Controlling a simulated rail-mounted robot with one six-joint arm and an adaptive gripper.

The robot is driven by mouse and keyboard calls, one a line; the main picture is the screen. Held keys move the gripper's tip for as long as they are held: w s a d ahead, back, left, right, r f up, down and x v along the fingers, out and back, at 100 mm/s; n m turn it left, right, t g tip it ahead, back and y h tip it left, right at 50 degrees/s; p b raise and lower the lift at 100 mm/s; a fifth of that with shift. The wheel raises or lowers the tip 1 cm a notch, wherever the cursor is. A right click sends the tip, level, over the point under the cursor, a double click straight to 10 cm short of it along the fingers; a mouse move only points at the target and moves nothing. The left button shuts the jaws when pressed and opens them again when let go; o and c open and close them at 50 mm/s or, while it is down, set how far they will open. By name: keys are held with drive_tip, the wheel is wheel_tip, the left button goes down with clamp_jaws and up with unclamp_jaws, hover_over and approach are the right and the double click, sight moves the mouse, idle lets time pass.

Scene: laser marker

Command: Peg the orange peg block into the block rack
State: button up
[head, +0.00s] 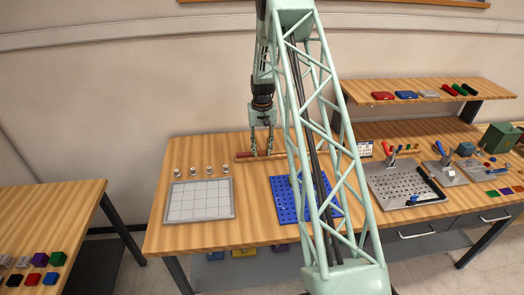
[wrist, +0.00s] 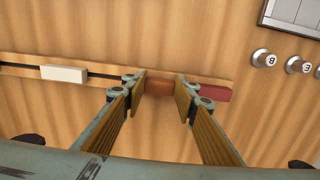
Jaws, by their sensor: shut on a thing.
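The orange peg block (wrist: 159,86) is between my gripper's (wrist: 160,82) two fingers in the wrist view, which are shut on it. The block rack (wrist: 105,79) is a long, narrow wooden bar with a dark slot, running across the wrist view. The orange block lines up with the rack; I cannot tell whether its pegs are seated. A red block (wrist: 208,93) is at the rack's end, just right of the fingers. A white block (wrist: 64,73) sits farther left along it. In the head view my gripper (head: 261,151) points down at the rack near the back of the table.
A gridded board (head: 200,200) and several numbered knobs (head: 194,171) are left of the rack in the head view. A blue pegboard (head: 285,205) lies in front. Metal plates (head: 402,185) and tools are to the right. Bare wood surrounds the rack.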

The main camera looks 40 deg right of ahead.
drive_tip(key=shift+f, duration=0.2)
drive_tip(key=o, duration=0.8)
drive_tip(key=shift+r, duration=0.15)
drive_tip(key=shift+r, duration=5.85)
drive_tip(key=shift+r, duration=0.1)
